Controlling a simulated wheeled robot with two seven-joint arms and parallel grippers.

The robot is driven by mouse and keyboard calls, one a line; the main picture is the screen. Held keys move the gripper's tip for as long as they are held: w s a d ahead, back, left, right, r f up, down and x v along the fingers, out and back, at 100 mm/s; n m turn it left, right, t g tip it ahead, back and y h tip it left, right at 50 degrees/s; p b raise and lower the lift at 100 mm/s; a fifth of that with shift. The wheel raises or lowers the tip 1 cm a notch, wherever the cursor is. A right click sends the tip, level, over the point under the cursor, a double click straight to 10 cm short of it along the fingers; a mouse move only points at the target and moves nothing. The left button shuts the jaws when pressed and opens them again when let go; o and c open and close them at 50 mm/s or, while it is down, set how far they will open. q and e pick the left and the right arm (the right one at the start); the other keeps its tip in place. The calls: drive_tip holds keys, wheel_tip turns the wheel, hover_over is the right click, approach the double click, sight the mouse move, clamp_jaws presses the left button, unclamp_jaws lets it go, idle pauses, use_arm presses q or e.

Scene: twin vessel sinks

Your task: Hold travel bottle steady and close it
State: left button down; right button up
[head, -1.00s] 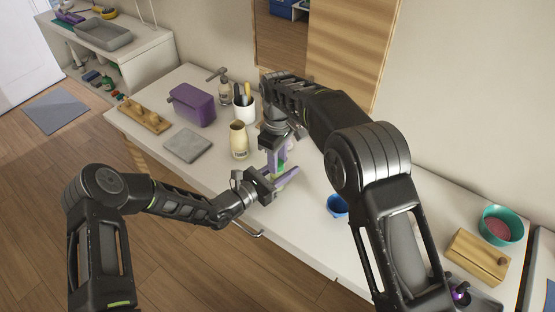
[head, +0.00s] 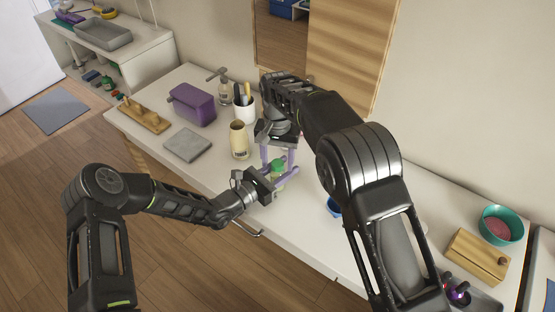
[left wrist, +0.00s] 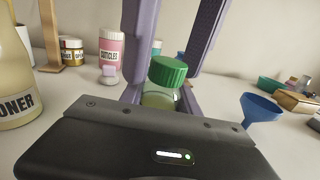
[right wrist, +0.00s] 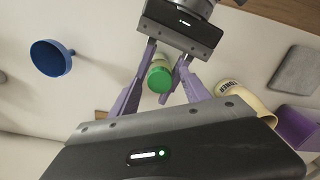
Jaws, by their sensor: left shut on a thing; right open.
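The travel bottle (left wrist: 158,98) is a small clear bottle with pale green contents, upright above or on the counter. Its green cap (left wrist: 167,70) sits on top; I cannot tell how tightly it is seated. The cap also shows in the head view (head: 279,163) and the right wrist view (right wrist: 160,79). My left gripper (head: 285,180) is shut on the bottle's body, one finger on each side. My right gripper (head: 278,167) is above, pointing down, its fingers open on either side of the cap and apart from it.
A cream toner bottle (head: 239,141) stands left of the grippers, with a white cup (head: 244,108) behind it. A blue funnel (left wrist: 260,108) is to the right. A purple box (head: 193,105) and grey slab (head: 187,145) lie farther left. The front counter strip is clear.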

sight(272, 177)
drive_tip(key=shift+r, duration=3.75)
use_arm(q)
drive_tip(key=c, duration=0.8)
unclamp_jaws()
drive_tip(key=shift+a, duration=0.1)
drive_tip(key=b+v, duration=0.1)
drive_tip(key=v, duration=0.5)
drive_tip(key=shift+s+a+f, duration=0.1)
drive_tip(key=shift+s+a, duration=0.1)
use_arm(e)
drive_tip(key=shift+f, duration=0.75)
use_arm(q)
drive_tip(key=shift+s+a, duration=0.4)
drive_tip(key=shift+s, duration=0.05)
